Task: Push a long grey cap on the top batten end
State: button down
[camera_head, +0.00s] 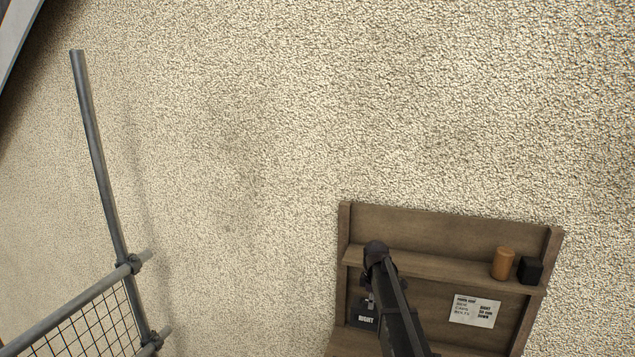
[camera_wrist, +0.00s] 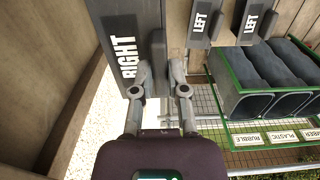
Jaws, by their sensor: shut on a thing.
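My gripper (camera_wrist: 160,72) is in the wrist view with its two fingers closed on a narrow grey piece (camera_wrist: 158,47). The piece lies against the right edge of a dark grey panel marked RIGHT (camera_wrist: 124,45). I cannot tell whether the two are joined, or whether the piece is the long cap. The head view shows a RIGHT panel (camera_head: 366,318) in a wooden rack, partly behind my arm. My fingertips are not clear there. No batten end is seen in either view.
Two LEFT panels (camera_wrist: 199,24) and dark bins in a green frame (camera_wrist: 262,116) lie right. Scaffold poles (camera_head: 98,160) stand left; rough wall fills the middle.

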aim_at(369, 328)
jog(key=shift+f+b, duration=7.05)
jog(key=shift+b, duration=0.15)
jog(key=shift+r, duration=0.1)
notch_tip(369, 328, up, 11)
jog(key=p, duration=1.1)
jog(key=shift+s, duration=0.15)
